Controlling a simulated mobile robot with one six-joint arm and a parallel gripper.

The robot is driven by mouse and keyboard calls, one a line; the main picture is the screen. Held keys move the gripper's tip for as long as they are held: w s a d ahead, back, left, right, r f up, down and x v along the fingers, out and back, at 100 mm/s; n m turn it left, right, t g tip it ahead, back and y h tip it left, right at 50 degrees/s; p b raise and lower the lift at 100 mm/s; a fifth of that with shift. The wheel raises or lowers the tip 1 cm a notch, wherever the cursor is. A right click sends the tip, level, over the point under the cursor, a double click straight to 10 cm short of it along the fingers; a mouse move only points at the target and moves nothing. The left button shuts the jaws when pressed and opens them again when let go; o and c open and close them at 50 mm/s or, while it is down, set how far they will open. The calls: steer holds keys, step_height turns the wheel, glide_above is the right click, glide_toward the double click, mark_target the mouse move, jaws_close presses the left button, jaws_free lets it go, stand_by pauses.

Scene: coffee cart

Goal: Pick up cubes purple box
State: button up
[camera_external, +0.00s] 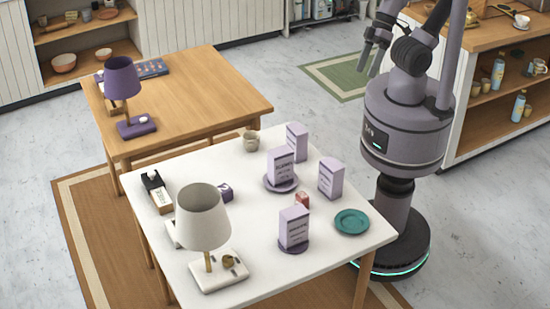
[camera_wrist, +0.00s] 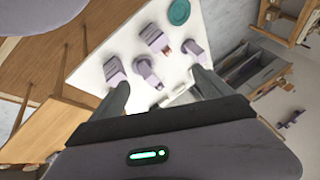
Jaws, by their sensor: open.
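Several upright pale purple boxes with printed labels stand on the white table: a back one (camera_external: 297,141), a middle one on a purple saucer (camera_external: 281,166), a right one (camera_external: 331,178) and a front one on a purple saucer (camera_external: 294,227). The labels are too small to tell which reads cubes. The boxes also show in the wrist view, among them one at the left (camera_wrist: 115,72) and one at the top (camera_wrist: 155,38). My gripper (camera_external: 374,62) is raised beyond the table's back right side, apart from every box. Its open, empty fingers (camera_wrist: 158,78) frame the distant table.
The white table (camera_external: 170,219) also bears a teal plate (camera_external: 352,221), a small red item (camera_external: 302,200), a cup (camera_external: 251,141) and a white lamp (camera_external: 203,215). A wooden table (camera_external: 190,90) with a purple lamp (camera_external: 121,76) stands behind. A shelved counter (camera_external: 480,50) is at the right.

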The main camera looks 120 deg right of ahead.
steer(key=c, duration=0.5)
steer(key=shift+o, duration=0.2)
steer(key=m+g+h+p, duration=0.25)
steer(key=m+g, duration=0.35)
steer(key=m, duration=0.7)
glide_above(334, 164)
step_height(334, 164, down, 17)
steer(key=shift+y, duration=0.25)
step_height(334, 164, down, 12)
steer(key=b, duration=0.4)
steer(key=shift+d+f, duration=0.1)
steer(key=f+b, duration=0.1)
steer(key=f, duration=0.1)
steer(key=f+b, duration=0.1)
steer(key=f, duration=0.2)
steer(key=shift+w+d+f+b, duration=0.1)
steer(key=shift+w+f+b, duration=0.1)
steer(key=shift+f+b, duration=0.2)
steer(key=shift+r, duration=0.2)
